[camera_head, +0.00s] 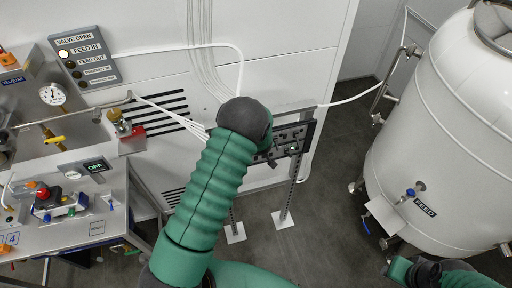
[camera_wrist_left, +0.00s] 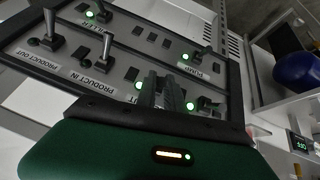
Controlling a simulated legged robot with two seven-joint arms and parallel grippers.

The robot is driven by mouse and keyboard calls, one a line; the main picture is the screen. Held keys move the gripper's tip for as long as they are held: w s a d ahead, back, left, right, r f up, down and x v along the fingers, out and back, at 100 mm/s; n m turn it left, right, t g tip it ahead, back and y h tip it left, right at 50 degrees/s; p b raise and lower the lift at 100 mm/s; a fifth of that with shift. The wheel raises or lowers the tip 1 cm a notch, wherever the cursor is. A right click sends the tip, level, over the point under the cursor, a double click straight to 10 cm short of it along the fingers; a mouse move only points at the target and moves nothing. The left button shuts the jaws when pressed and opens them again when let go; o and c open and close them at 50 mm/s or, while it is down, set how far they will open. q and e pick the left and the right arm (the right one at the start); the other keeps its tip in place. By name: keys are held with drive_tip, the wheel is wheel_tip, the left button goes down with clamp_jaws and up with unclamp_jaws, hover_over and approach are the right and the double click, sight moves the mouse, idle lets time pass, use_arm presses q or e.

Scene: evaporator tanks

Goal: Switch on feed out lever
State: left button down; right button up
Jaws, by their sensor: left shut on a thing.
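The lever panel (camera_head: 292,138) is a dark board on a stand, partly hidden behind my left arm in the head view. In the left wrist view the panel (camera_wrist_left: 122,68) shows several metal toggle levers and green lights. My left gripper (camera_wrist_left: 166,92) has its dark fingers shut on a lever at the panel's near edge. The fingers hide most of that lever, and its label is mostly covered. The product out lever (camera_wrist_left: 49,28) and product in lever (camera_wrist_left: 106,52) stand to the left, and the pump lever (camera_wrist_left: 204,54) to the right.
A valve sign (camera_head: 84,57) on the wall has its feed in lamp lit and the lamps below it dark. A large white tank (camera_head: 450,130) marked FEED stands at the right. A control bench (camera_head: 90,225) stands at the left. Grey floor between is clear.

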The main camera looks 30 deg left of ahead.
use_arm(q)
drive_tip(key=c, duration=1.5)
unclamp_jaws()
drive_tip(key=shift+w+a+r, duration=0.1)
drive_tip(key=shift+w+r, duration=0.05)
drive_tip(key=shift+r, duration=0.1)
drive_tip(key=shift+o, duration=0.2)
drive_tip(key=shift+f, duration=0.1)
drive_tip(key=shift+s+d+r, duration=0.2)
drive_tip(key=shift+r, duration=0.15)
drive_tip(key=v, duration=1.5)
drive_tip(key=shift+s+d+r, duration=0.2)
drive_tip(key=shift+s+r, duration=0.05)
drive_tip(key=shift+r, duration=0.05)
drive_tip(key=shift+a, duration=0.1)
